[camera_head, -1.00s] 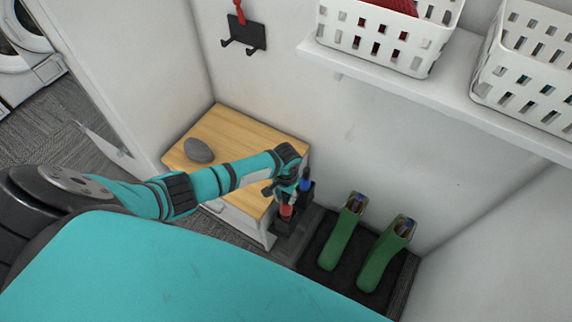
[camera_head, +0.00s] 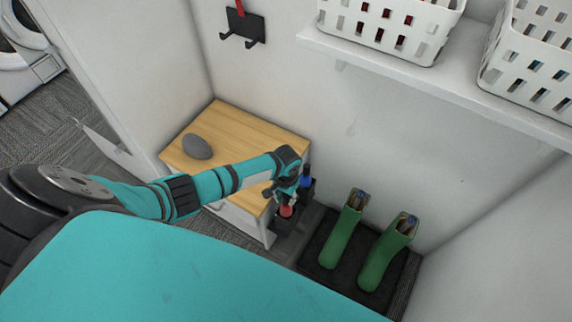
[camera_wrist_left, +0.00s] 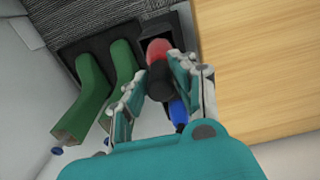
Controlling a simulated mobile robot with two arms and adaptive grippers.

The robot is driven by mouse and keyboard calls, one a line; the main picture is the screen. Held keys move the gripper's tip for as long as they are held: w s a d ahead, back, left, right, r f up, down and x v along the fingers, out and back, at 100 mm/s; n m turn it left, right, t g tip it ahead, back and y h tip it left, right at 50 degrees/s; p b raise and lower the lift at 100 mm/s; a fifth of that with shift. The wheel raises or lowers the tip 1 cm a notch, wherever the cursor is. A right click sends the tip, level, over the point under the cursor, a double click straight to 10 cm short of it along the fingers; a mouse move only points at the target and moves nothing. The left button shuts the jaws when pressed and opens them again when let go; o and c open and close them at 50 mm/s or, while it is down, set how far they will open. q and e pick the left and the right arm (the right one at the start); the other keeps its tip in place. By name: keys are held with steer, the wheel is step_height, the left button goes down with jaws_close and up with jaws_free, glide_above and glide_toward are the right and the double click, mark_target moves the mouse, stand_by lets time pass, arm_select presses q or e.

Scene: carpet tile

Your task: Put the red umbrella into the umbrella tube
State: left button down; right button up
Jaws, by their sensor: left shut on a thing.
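My left gripper (camera_head: 284,190) is shut on the dark handle of the red umbrella (camera_head: 286,211), beside the wooden-topped cabinet. In the left wrist view the fingers (camera_wrist_left: 158,80) flank the dark handle, and the umbrella's red part (camera_wrist_left: 158,48) points away from the gripper. The black umbrella tube (camera_head: 281,226) stands on the floor by the cabinet; its dark opening also shows in the left wrist view (camera_wrist_left: 177,28). The red part is at the tube's opening; how deep it sits is hidden. My right gripper is not in view.
A blue item (camera_head: 306,179) stands close behind the gripper. Two green boots (camera_head: 343,235) stand on a dark mat to the right. The cabinet top (camera_head: 235,130) holds a grey stone-like object (camera_head: 197,147). A wall shelf (camera_head: 400,82) with white baskets is above.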

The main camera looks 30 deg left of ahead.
arm_select(q)
steer(key=c, duration=1)
jaws_free()
steer(key=shift+r, duration=0.1)
step_height(320, 180, up, 12)
